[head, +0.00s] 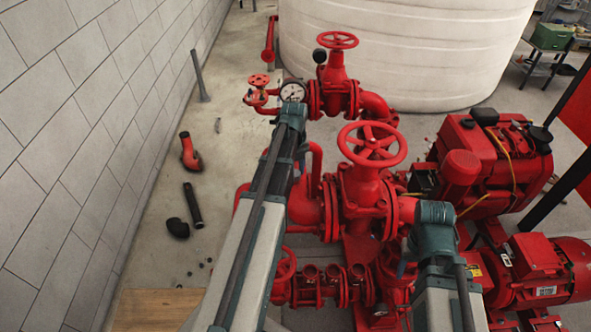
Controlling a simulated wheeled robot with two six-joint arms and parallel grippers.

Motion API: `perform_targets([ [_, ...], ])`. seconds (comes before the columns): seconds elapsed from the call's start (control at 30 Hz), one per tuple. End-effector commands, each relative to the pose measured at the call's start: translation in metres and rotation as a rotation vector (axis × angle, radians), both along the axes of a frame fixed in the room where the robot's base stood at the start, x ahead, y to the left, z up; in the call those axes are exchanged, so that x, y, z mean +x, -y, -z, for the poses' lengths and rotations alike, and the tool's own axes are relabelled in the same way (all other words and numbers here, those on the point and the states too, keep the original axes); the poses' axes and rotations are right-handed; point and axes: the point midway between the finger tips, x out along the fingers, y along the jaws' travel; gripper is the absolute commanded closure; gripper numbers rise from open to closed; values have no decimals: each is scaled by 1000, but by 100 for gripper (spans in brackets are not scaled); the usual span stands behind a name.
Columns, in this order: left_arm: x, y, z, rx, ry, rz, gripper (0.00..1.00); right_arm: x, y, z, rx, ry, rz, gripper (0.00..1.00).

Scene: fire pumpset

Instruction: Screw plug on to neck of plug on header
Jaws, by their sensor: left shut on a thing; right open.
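The red header (322,287) is a short pipe with several flanged necks, low in the middle of the head view. My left arm partly covers its left side. I cannot make out a plug on any neck. My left arm reaches up the middle to a teal joint just below a pressure gauge. My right arm rises from the bottom to a teal joint right of the header. Neither gripper shows; the arm links hide them or they are out of the picture. The plug is not visible.
A red valve with a large handwheel (372,145) stands between my arms. Another valve wheel (337,40) and the gauge (293,91) are behind. The red engine (478,165) and motor (538,262) fill the right. Loose pipe pieces (193,205) lie by the left wall.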

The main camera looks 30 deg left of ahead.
Motion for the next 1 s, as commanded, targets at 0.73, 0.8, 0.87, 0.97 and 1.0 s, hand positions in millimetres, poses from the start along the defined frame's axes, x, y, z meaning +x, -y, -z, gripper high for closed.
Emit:
perform_targets([
  [0.73,0,0,0,-1,0,408,100,0,0,0,0,0,0,50],
  [0.8,0,0,0,-1,0,456,50,0,0,0,0,0,0,50],
  [0.87,0,0,0,-1,0,450,39,0,0,0,0,0,0,50],
  [0.97,0,0,0,-1,0,448,21,0,0,0,0,0,0,50],
  [1.0,0,0,0,-1,0,448,16,0,0,0,0,0,0,50],
])
